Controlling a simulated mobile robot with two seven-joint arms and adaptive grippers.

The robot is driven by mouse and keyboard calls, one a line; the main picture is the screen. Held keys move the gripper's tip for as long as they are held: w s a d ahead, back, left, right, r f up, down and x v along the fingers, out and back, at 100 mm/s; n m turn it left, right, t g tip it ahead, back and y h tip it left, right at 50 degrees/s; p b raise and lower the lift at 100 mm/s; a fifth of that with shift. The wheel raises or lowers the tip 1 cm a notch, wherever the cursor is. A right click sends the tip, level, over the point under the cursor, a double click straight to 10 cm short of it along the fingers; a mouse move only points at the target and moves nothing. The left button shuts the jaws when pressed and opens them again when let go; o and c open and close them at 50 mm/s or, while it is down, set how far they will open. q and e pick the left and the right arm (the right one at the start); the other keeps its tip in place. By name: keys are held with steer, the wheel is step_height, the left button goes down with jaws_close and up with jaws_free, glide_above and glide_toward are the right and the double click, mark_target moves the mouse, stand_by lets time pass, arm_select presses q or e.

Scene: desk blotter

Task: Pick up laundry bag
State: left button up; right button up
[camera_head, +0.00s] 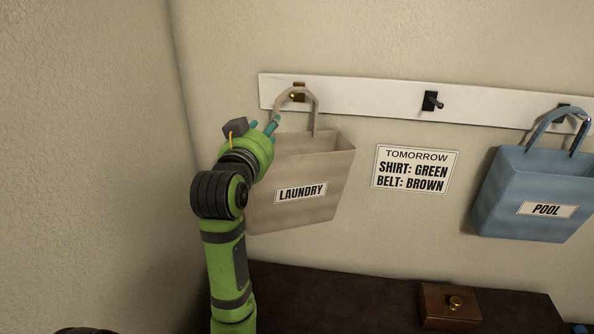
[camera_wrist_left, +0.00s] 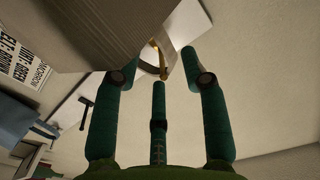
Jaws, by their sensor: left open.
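My left gripper (camera_head: 270,128) is open at the bag's upper left side, just below the handle. In the left wrist view its teal fingers (camera_wrist_left: 156,72) are spread, with the handle and hook beyond the tips. I cannot tell whether any finger touches the bag. My right gripper is not in view.
A blue bag labelled POOL (camera_head: 530,185) hangs at the right. The dark middle hook (camera_head: 432,101) is empty. A sign (camera_head: 414,170) reads shirt green, belt brown. A dark surface (camera_head: 340,300) below holds a wooden box (camera_head: 450,305). A wall stands close at the left.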

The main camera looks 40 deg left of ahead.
arm_select(q)
steer(key=p+x, duration=0.4)
steer(key=x, duration=0.2)
steer(key=shift+w+r, duration=0.15)
steer(key=shift+w, duration=0.2)
steer(key=shift+s+r, duration=0.1)
jaws_close()
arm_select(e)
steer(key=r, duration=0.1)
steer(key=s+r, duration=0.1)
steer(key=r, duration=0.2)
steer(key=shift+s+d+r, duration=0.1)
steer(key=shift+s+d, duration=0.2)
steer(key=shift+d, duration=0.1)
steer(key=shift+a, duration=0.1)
